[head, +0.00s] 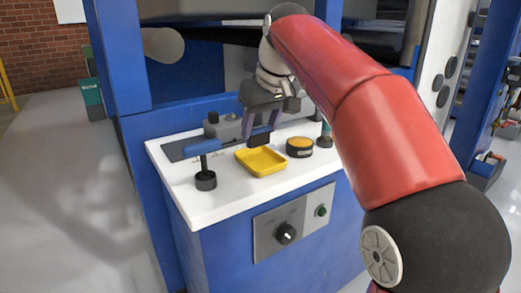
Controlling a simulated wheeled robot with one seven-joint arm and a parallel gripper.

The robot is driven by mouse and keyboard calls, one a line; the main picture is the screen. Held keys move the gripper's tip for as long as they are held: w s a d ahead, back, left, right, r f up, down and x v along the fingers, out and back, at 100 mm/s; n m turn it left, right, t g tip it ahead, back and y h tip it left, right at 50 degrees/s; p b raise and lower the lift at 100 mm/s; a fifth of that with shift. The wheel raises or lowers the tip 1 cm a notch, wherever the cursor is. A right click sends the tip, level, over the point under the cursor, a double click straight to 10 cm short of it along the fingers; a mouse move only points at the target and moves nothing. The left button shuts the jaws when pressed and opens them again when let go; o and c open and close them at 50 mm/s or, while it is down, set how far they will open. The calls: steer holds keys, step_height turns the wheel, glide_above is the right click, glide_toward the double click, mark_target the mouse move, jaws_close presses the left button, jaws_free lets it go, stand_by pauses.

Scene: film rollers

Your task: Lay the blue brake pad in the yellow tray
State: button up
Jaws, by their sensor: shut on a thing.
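The yellow tray (262,162) lies empty on the white top of the blue cabinet, near its middle. My gripper (260,133) points down just behind and above the tray. It is shut on a small dark piece (259,140), which seems to be the blue brake pad. The piece is in shade and partly hidden by the fingers, so its blue colour is hard to make out. It appears above the tray's back edge; its exact height is unclear.
A blue handle on a black round base (205,181) stands left of the tray. A round black-and-orange tin (299,147) and a dark green-topped object (325,136) are to its right. A grey plate with a metal fixture (187,148) lies behind. The white top's front strip is clear.

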mark_target(260, 142)
step_height(260, 142, down, 4)
steer(key=b, duration=0.4)
steer(key=shift+f, duration=0.15)
steer(key=o, duration=1.1)
steer(key=shift+c, duration=0.2)
